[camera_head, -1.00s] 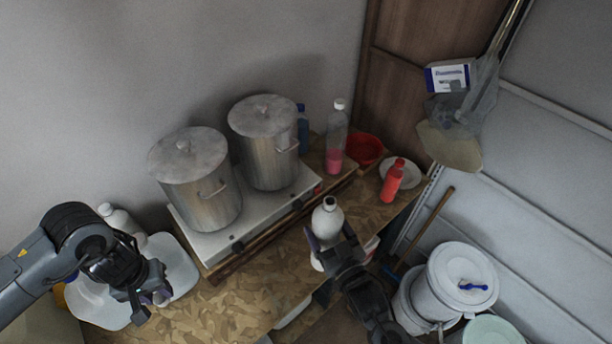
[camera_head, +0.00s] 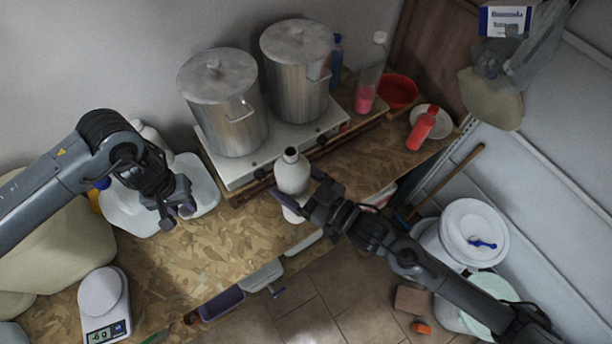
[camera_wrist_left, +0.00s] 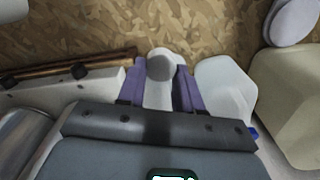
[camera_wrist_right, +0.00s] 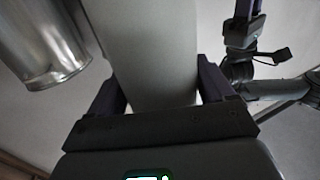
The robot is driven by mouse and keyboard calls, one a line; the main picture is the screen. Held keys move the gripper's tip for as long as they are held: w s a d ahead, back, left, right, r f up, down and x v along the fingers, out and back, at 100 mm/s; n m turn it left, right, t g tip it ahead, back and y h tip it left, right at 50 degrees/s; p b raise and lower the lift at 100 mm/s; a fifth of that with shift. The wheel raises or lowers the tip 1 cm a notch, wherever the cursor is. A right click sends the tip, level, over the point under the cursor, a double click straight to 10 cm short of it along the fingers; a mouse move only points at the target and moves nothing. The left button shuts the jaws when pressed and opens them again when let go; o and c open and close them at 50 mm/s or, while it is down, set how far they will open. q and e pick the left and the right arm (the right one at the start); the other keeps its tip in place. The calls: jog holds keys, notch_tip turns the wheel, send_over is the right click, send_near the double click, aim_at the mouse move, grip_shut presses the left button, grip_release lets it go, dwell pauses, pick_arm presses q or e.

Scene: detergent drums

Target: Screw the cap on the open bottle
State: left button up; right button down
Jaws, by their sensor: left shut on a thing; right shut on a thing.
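The open white bottle (camera_head: 291,172) stands upright at the front of the stove, its dark mouth uncovered. My right gripper (camera_head: 303,189) is shut around its body; the right wrist view shows the bottle (camera_wrist_right: 155,50) between both fingers. My left gripper (camera_head: 178,216) is to the left of the bottle, apart from it, above the worktop and pointing down. It is shut on a small round grey thing (camera_wrist_left: 160,68), which looks like the cap; the fingers hide it in the head view.
Two steel pots (camera_head: 222,108) stand on the stove (camera_head: 240,172). A white canister (camera_head: 125,212) and another white bottle (camera_head: 152,137) are behind my left gripper. A scale (camera_head: 103,293) stands at front left. A red bottle (camera_head: 422,128) is at right. The worktop (camera_head: 235,235) between the grippers is clear.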

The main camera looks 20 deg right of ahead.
dwell(0.3)
pick_arm(q)
jog(key=w+d+r+m, duration=0.2)
jog(key=d+r+m, duration=0.6)
jog(key=d+m, duration=0.1)
notch_tip(320, 180, up, 19)
jog(key=m, duration=2.4)
send_over(291, 163)
jog(key=shift+w+d+f, duration=0.1)
jog(key=shift+w, duration=0.25)
jog(key=shift+f, duration=0.15)
jog(key=shift+f, duration=1.9)
jog(key=shift+s, duration=0.1)
jog(key=shift+f, duration=0.75)
